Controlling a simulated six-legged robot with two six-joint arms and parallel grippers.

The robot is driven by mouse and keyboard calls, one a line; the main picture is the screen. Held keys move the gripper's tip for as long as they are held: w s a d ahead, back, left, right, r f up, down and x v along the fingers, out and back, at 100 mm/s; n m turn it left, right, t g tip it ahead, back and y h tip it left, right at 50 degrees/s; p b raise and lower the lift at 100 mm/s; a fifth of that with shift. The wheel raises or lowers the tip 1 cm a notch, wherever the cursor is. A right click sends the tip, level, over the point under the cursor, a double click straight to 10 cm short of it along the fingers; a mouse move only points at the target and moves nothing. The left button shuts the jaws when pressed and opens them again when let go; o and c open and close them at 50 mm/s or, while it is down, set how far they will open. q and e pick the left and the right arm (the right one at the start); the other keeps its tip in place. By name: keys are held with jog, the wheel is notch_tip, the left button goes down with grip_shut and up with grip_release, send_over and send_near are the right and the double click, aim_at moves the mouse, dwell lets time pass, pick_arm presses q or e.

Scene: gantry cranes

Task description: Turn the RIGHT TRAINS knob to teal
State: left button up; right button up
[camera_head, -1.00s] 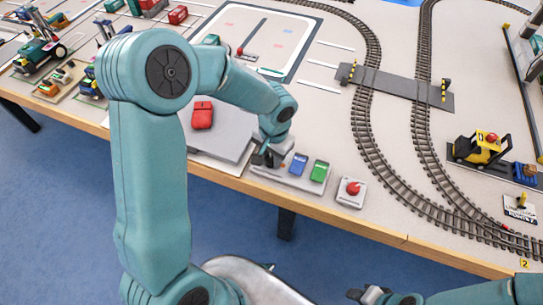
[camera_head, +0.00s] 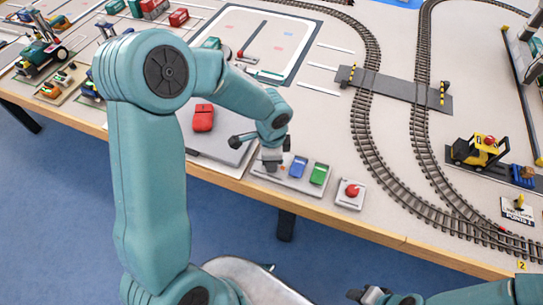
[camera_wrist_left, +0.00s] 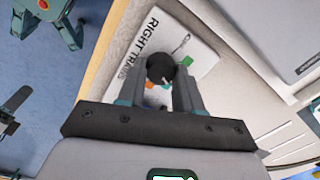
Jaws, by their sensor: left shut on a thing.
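The RIGHT TRAINS knob (camera_wrist_left: 160,68) is a dark round knob with a small light mark, on a white plate (camera_wrist_left: 153,40) lettered RIGHT TRAINS. Green and orange patches show beside the knob; the rest of its dial is covered. My left gripper (camera_wrist_left: 159,84) is shut on the knob, one finger on each side. I cannot make out which colour the knob points to. My right gripper (camera_head: 378,294) is at the bottom edge, its fingers unclear.
Blue (camera_head: 298,166) and green (camera_head: 319,173) pieces sit on the panel, right of my left gripper. A red button (camera_head: 351,190) is farther right. A red toy car (camera_head: 203,118) is on a grey slab to the left. Tracks (camera_head: 382,165) curve beyond.

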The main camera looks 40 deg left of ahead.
pick_arm(q)
jog(key=shift+w+r+m+p, duration=0.1)
jog(key=shift+m+p, duration=0.3)
jog(key=shift+m, duration=1.2)
jog(key=o, duration=1)
jog(key=shift+o, duration=0.2)
notch_tip(320, 180, up, 16)
jog(key=s+p, duration=0.1)
jog(key=shift+d+r, duration=0.15)
jog(key=shift+d, duration=0.05)
